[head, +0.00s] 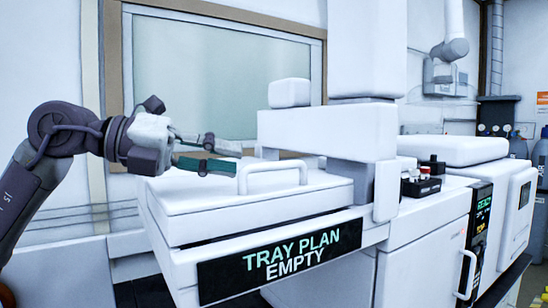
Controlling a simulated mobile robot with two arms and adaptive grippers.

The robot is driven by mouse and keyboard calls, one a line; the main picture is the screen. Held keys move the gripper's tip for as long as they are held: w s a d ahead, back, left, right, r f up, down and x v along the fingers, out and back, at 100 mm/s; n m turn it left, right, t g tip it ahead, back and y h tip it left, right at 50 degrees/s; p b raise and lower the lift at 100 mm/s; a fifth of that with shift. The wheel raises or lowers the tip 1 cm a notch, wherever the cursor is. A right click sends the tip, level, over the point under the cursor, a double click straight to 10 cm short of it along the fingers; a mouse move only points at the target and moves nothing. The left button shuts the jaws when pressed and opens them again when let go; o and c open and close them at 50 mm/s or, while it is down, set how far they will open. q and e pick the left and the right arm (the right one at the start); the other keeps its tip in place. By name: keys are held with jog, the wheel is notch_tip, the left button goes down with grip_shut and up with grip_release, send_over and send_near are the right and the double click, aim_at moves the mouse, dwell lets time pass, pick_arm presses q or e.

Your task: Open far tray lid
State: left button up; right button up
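A white tray with a flat white lid (190,192) sits at the front of the instrument, and the lid lies down over it. A raised white bar handle (272,168) stands on the lid's top near its right side. A dark sign (280,257) on the front reads "TRAY PLAN EMPTY". My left gripper (233,157) reaches in from the left above the lid's back part. Its two fingers are apart with nothing between them, and their tips point right, just short of the handle. I cannot tell whether they touch it. My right gripper is not in view.
A tall white tower (330,130) rises behind and right of the lid. A small black rack with vials (421,184) stands to its right, beside another white instrument (455,150) with a display. A framed window (220,70) is behind. Gas cylinders stand at the far right.

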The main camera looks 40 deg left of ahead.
aim_at(273, 165)
pick_arm(q)
jog(key=p+x, duration=0.1)
jog(key=x, duration=0.1)
jog(key=p+x, duration=0.3)
jog(key=x, duration=0.1)
jog(key=shift+w+d+r+p, duration=0.15)
jog(key=shift+w+r+p, duration=0.05)
jog(key=shift+w+p, duration=0.15)
jog(key=shift+w+d+f+p, duration=0.3)
jog(key=shift+w+d+p, duration=0.1)
jog(key=shift+p, duration=0.05)
jog(key=shift+w+f, duration=0.15)
jog(key=shift+f, duration=0.05)
grip_shut()
